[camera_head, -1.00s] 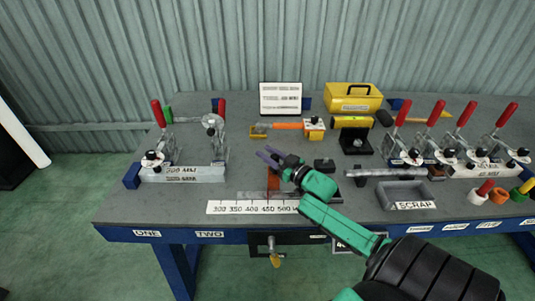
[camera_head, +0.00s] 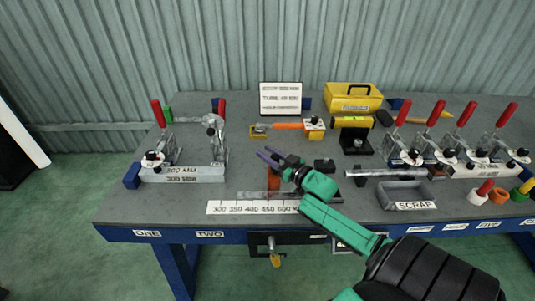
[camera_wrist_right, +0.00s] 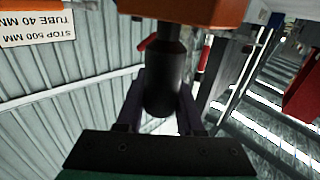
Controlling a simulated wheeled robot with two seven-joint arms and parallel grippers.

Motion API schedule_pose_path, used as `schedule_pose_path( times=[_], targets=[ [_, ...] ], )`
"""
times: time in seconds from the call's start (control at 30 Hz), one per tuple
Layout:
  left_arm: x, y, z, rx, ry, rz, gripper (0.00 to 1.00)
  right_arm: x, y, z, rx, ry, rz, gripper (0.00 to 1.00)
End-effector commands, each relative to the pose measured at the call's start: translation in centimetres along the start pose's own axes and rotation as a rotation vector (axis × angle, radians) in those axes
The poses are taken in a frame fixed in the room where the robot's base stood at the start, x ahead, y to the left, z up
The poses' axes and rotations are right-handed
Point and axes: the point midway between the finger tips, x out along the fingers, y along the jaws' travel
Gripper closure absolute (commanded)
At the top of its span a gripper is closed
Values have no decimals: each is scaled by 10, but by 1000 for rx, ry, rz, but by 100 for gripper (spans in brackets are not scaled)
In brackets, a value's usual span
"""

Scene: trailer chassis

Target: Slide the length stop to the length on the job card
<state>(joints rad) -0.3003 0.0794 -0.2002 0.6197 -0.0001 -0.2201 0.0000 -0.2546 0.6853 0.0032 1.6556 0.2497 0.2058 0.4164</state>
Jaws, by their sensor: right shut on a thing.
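The length stop is an orange block (camera_head: 273,181) on a rail behind the white length scale (camera_head: 252,207), near the 450 and 500 marks; its exact reading is unclear. In the right wrist view, the orange block (camera_wrist_right: 190,10) has a black knob (camera_wrist_right: 162,85) between my fingers. My right gripper (camera_head: 267,155) is shut on this knob, and my wrist partly covers the rail. The job card (camera_head: 281,98) stands at the back of the bench. In the wrist view, the card (camera_wrist_right: 38,28) appears upside down and reads STOP 500 MM, TUBE 40 MM. My left gripper is not in view.
A clamp fixture with red handles (camera_head: 182,174) stands left, and several more clamps stand right. A metal tube (camera_head: 385,171) and a scrap tray (camera_head: 404,194) lie right of my gripper. Bare bench lies left of the scale.

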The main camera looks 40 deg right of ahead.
Motion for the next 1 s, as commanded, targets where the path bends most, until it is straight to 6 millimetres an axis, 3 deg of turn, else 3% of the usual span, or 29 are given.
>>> schedule_pose_path(
  times=[0.3, 0.6, 0.63, 0.7, 1.0],
  targets=[
    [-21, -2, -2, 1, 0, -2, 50, -35, 35, 1, 0, -9, 2, 100],
    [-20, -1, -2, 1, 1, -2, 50, -38, 39, 2, 1, -5, 4, 100],
    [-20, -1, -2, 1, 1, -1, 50, -38, 39, 2, 1, -5, 4, 60],
    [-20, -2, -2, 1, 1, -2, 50, -38, 39, 2, 1, -5, 4, 33],
    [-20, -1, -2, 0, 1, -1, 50, -38, 38, 0, 0, -2, 2, 33]
  ],
)
